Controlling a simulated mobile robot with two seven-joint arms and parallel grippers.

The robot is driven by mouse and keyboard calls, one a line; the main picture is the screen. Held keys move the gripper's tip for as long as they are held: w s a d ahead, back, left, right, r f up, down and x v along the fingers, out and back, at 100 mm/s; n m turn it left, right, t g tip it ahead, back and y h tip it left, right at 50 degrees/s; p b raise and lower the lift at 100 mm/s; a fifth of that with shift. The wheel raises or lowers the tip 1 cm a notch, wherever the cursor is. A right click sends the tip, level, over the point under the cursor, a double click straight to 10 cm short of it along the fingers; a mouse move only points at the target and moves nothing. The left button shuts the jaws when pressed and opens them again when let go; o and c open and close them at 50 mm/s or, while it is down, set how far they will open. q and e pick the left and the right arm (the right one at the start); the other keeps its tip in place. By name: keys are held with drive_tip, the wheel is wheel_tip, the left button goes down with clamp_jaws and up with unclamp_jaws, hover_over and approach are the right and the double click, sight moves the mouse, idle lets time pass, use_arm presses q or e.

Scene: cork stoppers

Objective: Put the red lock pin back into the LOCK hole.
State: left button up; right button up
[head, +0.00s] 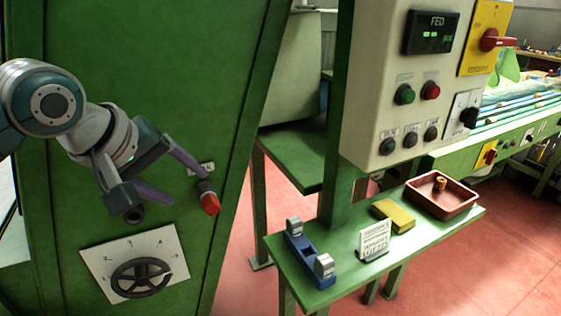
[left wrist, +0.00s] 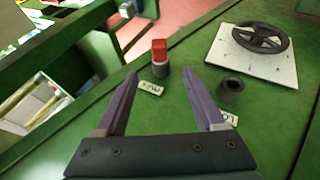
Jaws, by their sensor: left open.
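The red lock pin (head: 210,203) sits in a dark collar on the green machine panel; its red head also shows in the left wrist view (left wrist: 159,50). A small white label is beside that collar, its text too small to read surely. An empty dark collar (head: 134,214), also in the left wrist view (left wrist: 230,88), is lower left of the pin in the head view. Its label (left wrist: 228,118) is partly hidden by a finger; "LO" seems to show. My left gripper (head: 190,187) is open and empty, its purple fingers (left wrist: 167,76) pointing toward the pin, apart from it.
A handwheel (head: 142,278) on a white plate is below the empty collar. To the right, a green shelf (head: 345,275) holds a blue holder (head: 307,258), a white card (head: 374,241), a yellow block (head: 393,215) and a red-brown tray (head: 465,204). A control box (head: 390,140) hangs above.

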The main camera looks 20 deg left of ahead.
sight(206, 198)
use_arm(q)
drive_tip(key=b+x, duration=0.1)
drive_tip(key=x, duration=0.6)
drive_tip(key=shift+w+f+b, duration=0.1)
drive_tip(key=shift+f+b, duration=0.05)
drive_tip(key=shift+b, duration=0.2)
clamp_jaws()
